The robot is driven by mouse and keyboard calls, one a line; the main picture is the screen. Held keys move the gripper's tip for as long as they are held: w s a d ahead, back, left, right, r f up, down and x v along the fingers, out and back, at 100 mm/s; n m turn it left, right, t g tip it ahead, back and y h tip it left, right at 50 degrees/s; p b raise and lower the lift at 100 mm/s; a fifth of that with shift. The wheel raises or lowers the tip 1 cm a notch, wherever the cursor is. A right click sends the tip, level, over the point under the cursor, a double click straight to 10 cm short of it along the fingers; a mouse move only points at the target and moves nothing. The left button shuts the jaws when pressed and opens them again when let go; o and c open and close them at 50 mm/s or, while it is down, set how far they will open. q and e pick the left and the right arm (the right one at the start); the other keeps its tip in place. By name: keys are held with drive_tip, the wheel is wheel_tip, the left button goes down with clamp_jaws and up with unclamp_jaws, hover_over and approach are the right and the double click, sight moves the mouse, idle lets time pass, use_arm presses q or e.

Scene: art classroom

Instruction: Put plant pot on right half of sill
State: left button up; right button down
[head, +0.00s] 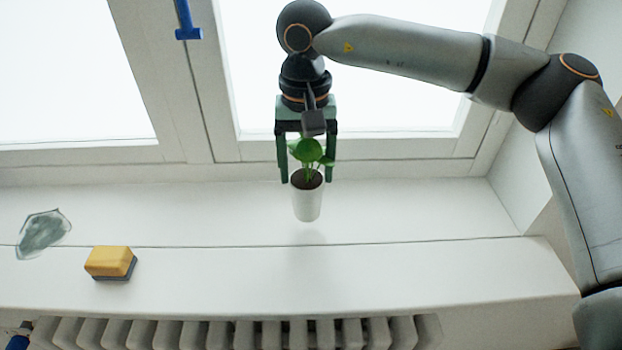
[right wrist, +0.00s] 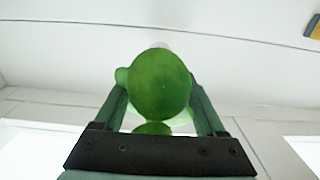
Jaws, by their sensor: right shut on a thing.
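The plant pot (head: 307,203) is a small white pot with dark soil and green leaves. It hangs upright just above the white sill (head: 420,213), right of the sill's middle, with a faint shadow below it. My right gripper (head: 308,178) points down and is shut on the plant pot, one green finger on each side. In the right wrist view the green leaves (right wrist: 160,85) fill the space between the fingers and hide most of the pot. My left gripper is not in view.
A yellow sponge (head: 108,262) with a grey base lies on the sill's front left. A grey-green smear or glassy piece (head: 43,233) is further left. A radiator (head: 240,334) runs below the sill. The window frame (head: 350,147) stands behind. The sill's right part is clear up to the side wall.

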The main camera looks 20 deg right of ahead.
sight(310, 184)
drive_tip(key=shift+w+d+f, duration=0.2)
drive_tip(key=shift+d+f, duration=0.15)
drive_tip(key=shift+f, duration=0.1)
drive_tip(key=shift+w+d+f, duration=0.1)
drive_tip(key=shift+f, duration=1.5)
drive_tip(key=shift+f, duration=0.25)
unclamp_jaws()
drive_tip(key=shift+r, duration=0.1)
wheel_tip(310, 184, up, 12)
drive_tip(key=shift+r, duration=0.15)
